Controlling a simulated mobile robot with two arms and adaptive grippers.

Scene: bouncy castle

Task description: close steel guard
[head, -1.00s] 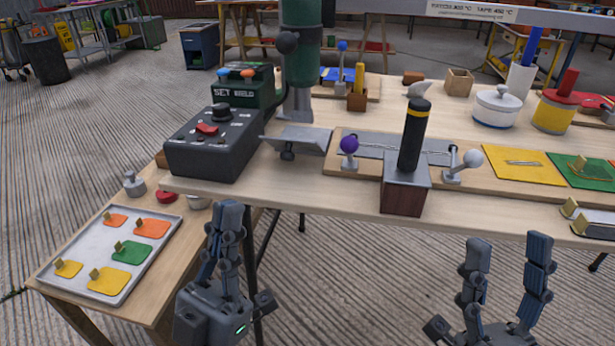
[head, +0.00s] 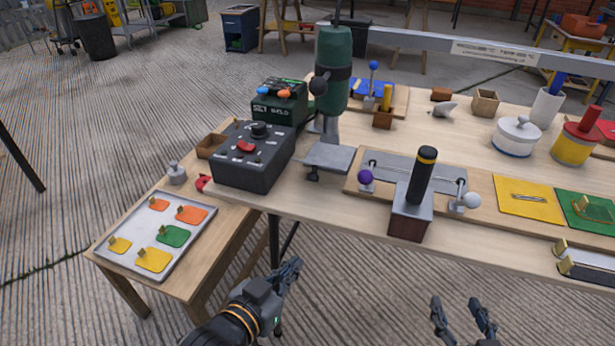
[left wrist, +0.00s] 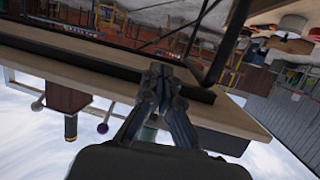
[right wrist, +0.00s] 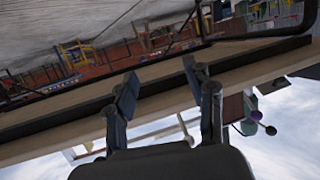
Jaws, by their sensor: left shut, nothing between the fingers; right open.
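I cannot tell for sure which part is the steel guard. A grey steel plate (head: 415,172) lies on a wooden board, with a thin bar along it and a purple knob (head: 365,177) and a white knob (head: 471,200) at its ends. A smaller grey plate (head: 333,158) sits below the green column machine (head: 333,70). My left gripper (head: 290,268) is shut and empty, in front of and below the table edge. It also shows shut in the left wrist view (left wrist: 165,85). My right gripper (head: 462,308) is open and empty, further right, also off the table.
A black handle with a yellow band (head: 421,175) stands upright on a block (head: 409,215) at the front edge, partly hiding the plate. A dark control box (head: 252,157) stands left of it. A low side table holds a tray (head: 122,268) of coloured pieces. Floor in front is clear.

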